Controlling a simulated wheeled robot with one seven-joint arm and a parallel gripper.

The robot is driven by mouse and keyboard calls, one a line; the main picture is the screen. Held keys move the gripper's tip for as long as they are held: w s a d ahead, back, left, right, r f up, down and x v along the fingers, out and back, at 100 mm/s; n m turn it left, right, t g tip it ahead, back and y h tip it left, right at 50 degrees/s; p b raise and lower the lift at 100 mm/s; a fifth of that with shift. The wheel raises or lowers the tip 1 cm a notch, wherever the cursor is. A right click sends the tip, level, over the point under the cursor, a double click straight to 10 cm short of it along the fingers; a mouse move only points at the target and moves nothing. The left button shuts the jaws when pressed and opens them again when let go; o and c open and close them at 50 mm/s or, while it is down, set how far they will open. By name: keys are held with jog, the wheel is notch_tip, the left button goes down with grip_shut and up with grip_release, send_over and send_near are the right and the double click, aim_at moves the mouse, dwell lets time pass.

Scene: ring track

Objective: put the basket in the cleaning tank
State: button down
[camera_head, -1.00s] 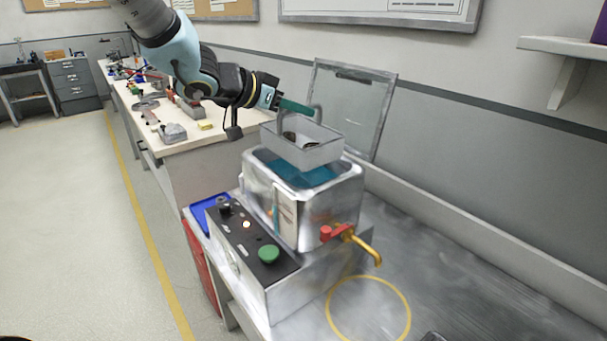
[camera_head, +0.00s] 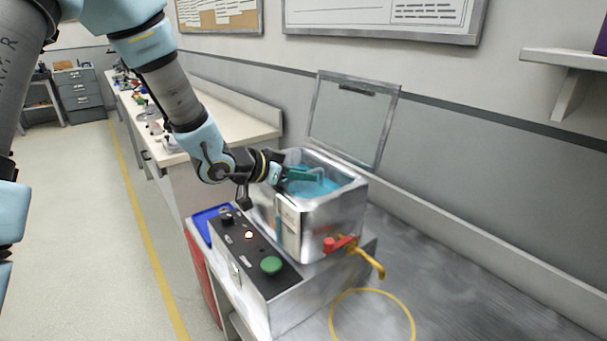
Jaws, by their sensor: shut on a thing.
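The cleaning tank (camera_head: 342,212) is a metal box with blue liquid inside and its lid (camera_head: 352,118) standing open behind it. My gripper (camera_head: 300,174) is at the tank's opening, with its teal fingers over the left part of the rim. It is shut on the basket's handle (camera_head: 321,174), a grey loop that shows just above the liquid. The basket's body is down inside the tank, mostly hidden by the liquid and the walls. I cannot tell whether it touches the tank's floor.
A control box with a green button (camera_head: 271,265) and a black knob (camera_head: 226,219) sits in front. A red-handled brass tap (camera_head: 352,246) juts out at the right. A blue tray (camera_head: 205,219) lies at the left. The metal bench with a yellow ring (camera_head: 372,318) is clear.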

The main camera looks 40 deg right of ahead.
jog(key=c, duration=0.9)
grip_release()
jog(key=shift+o, duration=0.2)
jog(key=shift+r, duration=0.1)
jog(key=s+b+v, duration=0.1)
jog(key=v, duration=1.1)
jog(key=w+a+f+n+t+y, duration=0.2)
jog(key=w+a+n+t+y, duration=0.2)
jog(key=w+a, duration=0.45)
jog(key=w+a+f+n+t+y, duration=0.2)
jog(key=w+a+n+t+y, duration=0.15)
jog(key=w+a, duration=0.5)
jog(key=s+a+f+n+g+y, duration=0.1)
jog(key=s+a+n+y, duration=0.15)
jog(key=a, duration=0.55)
jog(key=s+a+f+n+g+y, duration=0.15)
jog(key=a+n, duration=0.25)
jog(key=a, duration=0.4)
jog(key=s+a+n+g+y, duration=0.1)
jog(key=s+a+n+g, duration=0.1)
jog(key=s+a, duration=0.3)
jog(key=s+n, duration=0.1)
jog(key=s, duration=0.2)
jog(key=shift+s+a+g, duration=0.15)
jog(key=shift+s+g, duration=0.15)
jog(key=shift+g, duration=0.1)
